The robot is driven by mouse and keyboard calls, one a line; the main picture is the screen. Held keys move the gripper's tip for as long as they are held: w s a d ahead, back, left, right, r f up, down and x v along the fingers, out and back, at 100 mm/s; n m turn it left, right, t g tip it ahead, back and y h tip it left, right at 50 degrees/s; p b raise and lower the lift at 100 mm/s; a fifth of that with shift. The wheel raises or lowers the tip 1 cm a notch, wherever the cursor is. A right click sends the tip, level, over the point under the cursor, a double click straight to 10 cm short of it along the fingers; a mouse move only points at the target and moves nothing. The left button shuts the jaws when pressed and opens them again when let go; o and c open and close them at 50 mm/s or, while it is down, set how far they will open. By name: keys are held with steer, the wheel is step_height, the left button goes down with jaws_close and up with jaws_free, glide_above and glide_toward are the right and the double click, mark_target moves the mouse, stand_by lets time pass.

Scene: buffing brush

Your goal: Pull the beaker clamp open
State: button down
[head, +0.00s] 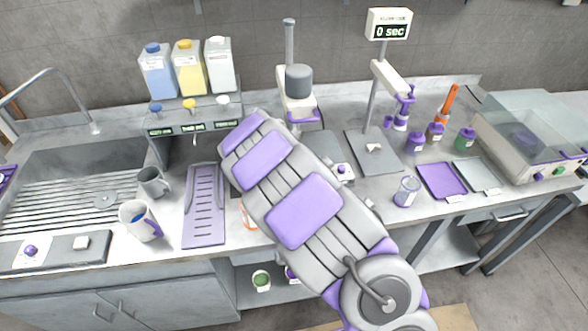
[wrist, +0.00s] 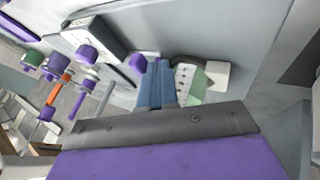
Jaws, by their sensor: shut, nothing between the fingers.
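A purple clamp-like fitting (head: 405,97) hangs from the arm of the stand with the "0 sec" display. Another stand (head: 298,85) to its left carries a grey cylinder, with a purple piece (head: 303,115) at its base. I cannot tell for certain which piece is the beaker clamp. A small beaker with a purple band (head: 406,191) stands on the counter front. My gripper (wrist: 160,122) is shut and empty, its dark edge and purple body filling the bottom of the wrist view. In the head view my arm crosses the middle, and its fingertips cannot be made out.
A sink (head: 75,180), two mugs (head: 140,222) and a purple rack (head: 204,205) are at left. Dispenser bottles (head: 190,68) stand behind. Capped bottles (head: 436,133), a purple tray (head: 442,180) and a clear-lidded machine (head: 525,140) are at right. My arm hides part of the counter.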

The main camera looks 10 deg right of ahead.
stand_by(0.3)
steer(key=d, duration=0.4)
steer(key=shift+d, duration=0.4)
steer(key=shift+a, duration=0.2)
